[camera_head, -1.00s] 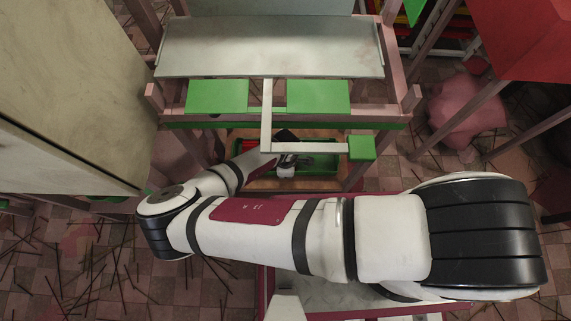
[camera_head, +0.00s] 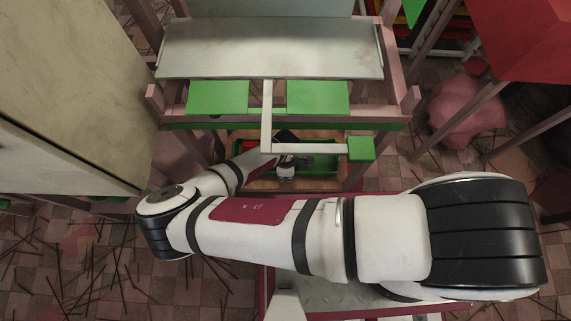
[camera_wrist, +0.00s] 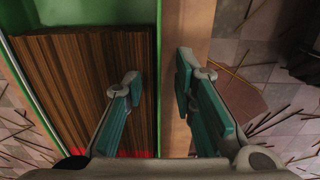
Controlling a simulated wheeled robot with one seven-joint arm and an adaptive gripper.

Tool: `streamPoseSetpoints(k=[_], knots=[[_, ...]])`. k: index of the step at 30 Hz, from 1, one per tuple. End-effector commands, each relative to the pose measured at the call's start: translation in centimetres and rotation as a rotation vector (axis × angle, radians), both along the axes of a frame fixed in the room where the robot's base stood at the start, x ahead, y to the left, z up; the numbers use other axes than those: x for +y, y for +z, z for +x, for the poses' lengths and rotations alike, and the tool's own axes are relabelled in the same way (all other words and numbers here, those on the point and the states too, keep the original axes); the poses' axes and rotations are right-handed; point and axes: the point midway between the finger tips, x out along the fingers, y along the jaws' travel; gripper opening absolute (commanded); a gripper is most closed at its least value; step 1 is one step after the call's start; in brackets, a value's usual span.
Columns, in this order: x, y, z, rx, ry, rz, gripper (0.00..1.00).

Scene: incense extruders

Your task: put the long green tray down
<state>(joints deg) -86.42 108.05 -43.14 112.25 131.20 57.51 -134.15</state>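The long green tray (camera_head: 320,160) lies low under the rack in the head view, on a wooden shelf. In the wrist view the tray (camera_wrist: 100,12) fills the left side and holds many thin brown incense sticks (camera_wrist: 75,75). My gripper (camera_wrist: 158,80) has its two teal fingers apart, one on each side of the tray's right wall. Gaps show between the fingers and the wall, so it appears open. In the head view my gripper (camera_head: 286,172) is at the tray's middle and partly hidden by my arm.
A wooden shelf strip (camera_wrist: 190,40) runs along the tray's right side in the wrist view. A white bar frame (camera_head: 310,147) with a green block (camera_head: 361,148) hangs above the tray. Rack legs stand on both sides. Loose sticks litter the floor.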

Motion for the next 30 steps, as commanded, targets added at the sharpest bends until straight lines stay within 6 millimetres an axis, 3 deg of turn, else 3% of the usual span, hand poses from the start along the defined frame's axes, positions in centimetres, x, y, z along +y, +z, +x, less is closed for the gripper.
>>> streamPoseSetpoints(k=[21, 30], knots=[[0.0, 9.4, -0.2, 0.0, -0.002, 0.0, 0.25], [0.0, 11.6, -0.3, 0.0, 0.0, 0.0, 0.25]])
